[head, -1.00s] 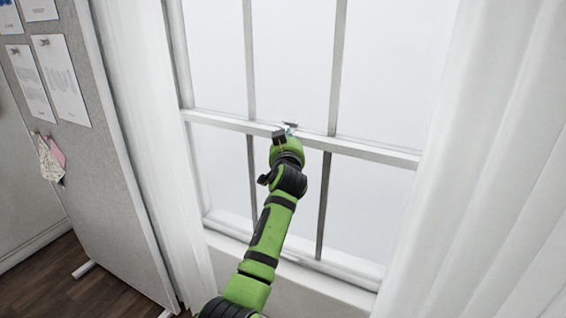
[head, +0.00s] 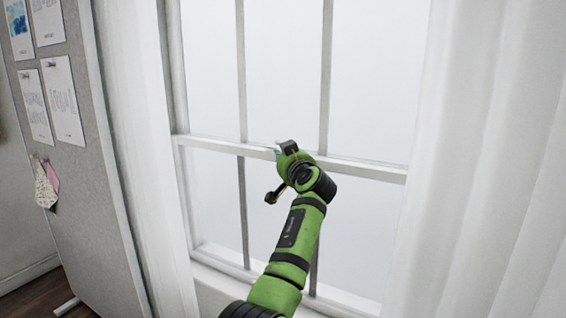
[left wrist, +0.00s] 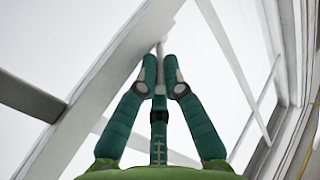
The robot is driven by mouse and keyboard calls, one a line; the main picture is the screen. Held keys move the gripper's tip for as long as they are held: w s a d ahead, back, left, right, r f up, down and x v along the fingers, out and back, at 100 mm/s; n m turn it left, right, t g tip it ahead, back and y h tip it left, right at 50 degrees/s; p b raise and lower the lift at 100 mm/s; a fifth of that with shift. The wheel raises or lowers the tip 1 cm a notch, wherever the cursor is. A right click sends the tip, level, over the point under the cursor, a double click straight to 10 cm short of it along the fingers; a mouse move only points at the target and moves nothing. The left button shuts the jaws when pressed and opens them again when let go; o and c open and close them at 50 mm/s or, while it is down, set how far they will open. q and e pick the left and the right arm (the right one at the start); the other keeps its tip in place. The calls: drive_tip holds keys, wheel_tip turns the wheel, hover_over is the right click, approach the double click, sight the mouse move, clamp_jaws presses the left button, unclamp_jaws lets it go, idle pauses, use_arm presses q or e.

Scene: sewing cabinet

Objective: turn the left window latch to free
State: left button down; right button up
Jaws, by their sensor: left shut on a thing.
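The window latch sits on the middle rail of the window. In the head view my left gripper (head: 278,150) is at that rail, and the gripper and wrist hide most of the latch. In the left wrist view two green fingers (left wrist: 160,72) come together on a small pale piece, the latch (left wrist: 160,48), which shows just past the fingertips. The gripper is shut on it. How far the latch is turned cannot be told. My right gripper is in neither view.
The window's middle rail (head: 350,168) runs across behind the arm, with thin upright bars (head: 326,70). White curtains (head: 480,160) hang at both sides. A grey pin board (head: 95,180) with papers stands at the left.

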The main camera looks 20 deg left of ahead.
use_arm(q)
drive_tip(key=shift+r, duration=0.25)
drive_tip(key=c, duration=1.4)
unclamp_jaws()
drive_tip(key=shift+o, duration=0.2)
drive_tip(key=shift+f, duration=0.15)
drive_tip(key=shift+s+d, duration=0.1)
drive_tip(key=shift+d, duration=0.1)
drive_tip(key=v, duration=1.1)
drive_tip(key=shift+s+d, duration=0.2)
drive_tip(key=shift+d, duration=0.05)
